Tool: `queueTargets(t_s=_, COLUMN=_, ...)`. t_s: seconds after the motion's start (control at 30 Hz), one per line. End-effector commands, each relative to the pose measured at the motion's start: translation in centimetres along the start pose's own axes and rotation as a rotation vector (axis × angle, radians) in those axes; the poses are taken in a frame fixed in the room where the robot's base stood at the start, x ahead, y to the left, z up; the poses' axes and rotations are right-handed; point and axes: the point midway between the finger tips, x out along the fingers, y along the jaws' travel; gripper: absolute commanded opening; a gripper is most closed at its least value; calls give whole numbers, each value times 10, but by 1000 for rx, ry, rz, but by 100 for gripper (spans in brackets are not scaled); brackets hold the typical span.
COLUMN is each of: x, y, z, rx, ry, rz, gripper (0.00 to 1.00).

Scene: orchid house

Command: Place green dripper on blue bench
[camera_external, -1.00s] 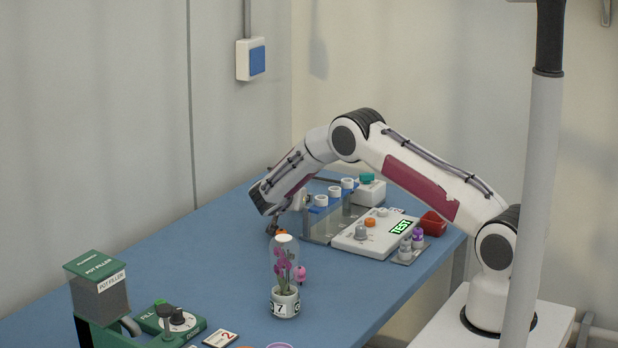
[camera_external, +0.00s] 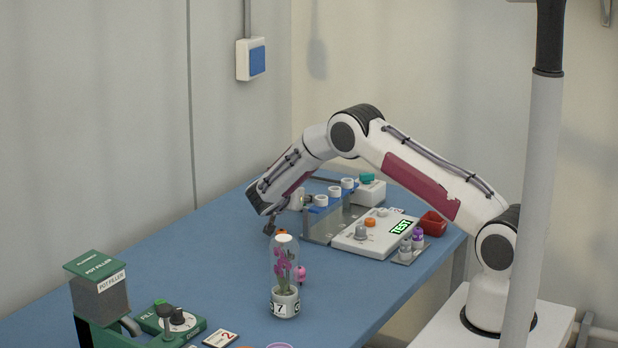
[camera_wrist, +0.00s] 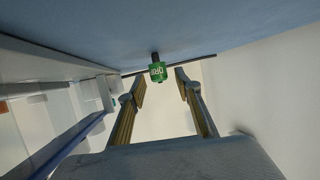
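In the wrist view a small green dripper (camera_wrist: 157,71) with white lettering and a dark tip shows just beyond and between my fingertips. It appears apart from both fingers; whether it rests on anything is unclear. My gripper (camera_wrist: 160,84) is open with nothing between its fingers. In the external view my gripper (camera_external: 269,229) is low over the far part of the blue bench (camera_external: 225,265), left of the rack. I cannot make out the dripper in that view. The bench also fills the top of the wrist view (camera_wrist: 230,25).
A rack (camera_external: 321,226) with a blue bar and white rings stands right beside my gripper. Right of it are a white tester (camera_external: 372,236) and a red bin (camera_external: 433,223). A domed orchid (camera_external: 284,275) and a green pot filler (camera_external: 98,290) stand nearer. Bench between is mostly clear.

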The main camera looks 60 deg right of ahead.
Motion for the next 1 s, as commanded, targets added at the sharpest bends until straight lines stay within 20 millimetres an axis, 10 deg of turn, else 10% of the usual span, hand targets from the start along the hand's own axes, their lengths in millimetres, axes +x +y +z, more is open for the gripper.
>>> queueTargets(t_s=0.6, x=-88, y=-1, z=0, rx=-1, ry=1, rz=-1, gripper=34)
queueTargets(t_s=1.0, x=-100, y=0, z=0, rx=-1, ry=0, rz=0, gripper=34)
